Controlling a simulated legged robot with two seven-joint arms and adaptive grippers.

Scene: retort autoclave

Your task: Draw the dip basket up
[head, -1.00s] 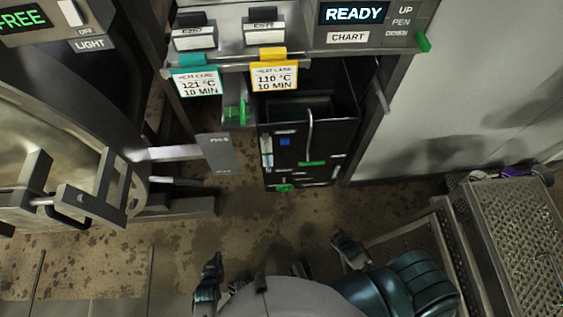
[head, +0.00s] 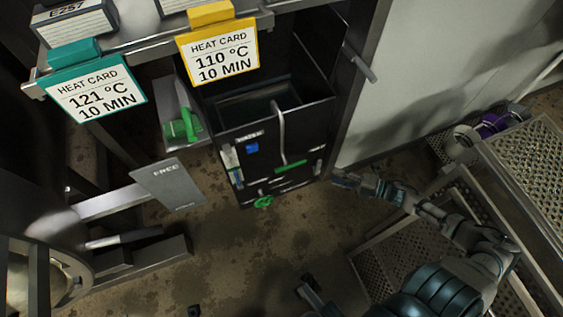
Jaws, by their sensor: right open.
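A dark open-topped tank (head: 262,135) stands below the heat cards in the head view. A thin pale hooked rod (head: 281,140) hangs over its front rim, with a green bar (head: 291,166) at its lower end. I cannot make out the dip basket itself; the tank's inside is dark. My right gripper (head: 344,179) is open and empty, just right of the tank's lower front, apart from the rod. Only a small dark tip at the bottom edge may be my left gripper (head: 193,311); its jaws cannot be made out.
A teal heat card (head: 95,88) and a yellow one (head: 218,52) hang from the rail above. A grey plate marked FREE (head: 168,183) sticks out left of the tank. Perforated metal steps (head: 530,170) stand at right. The floor before the tank is clear.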

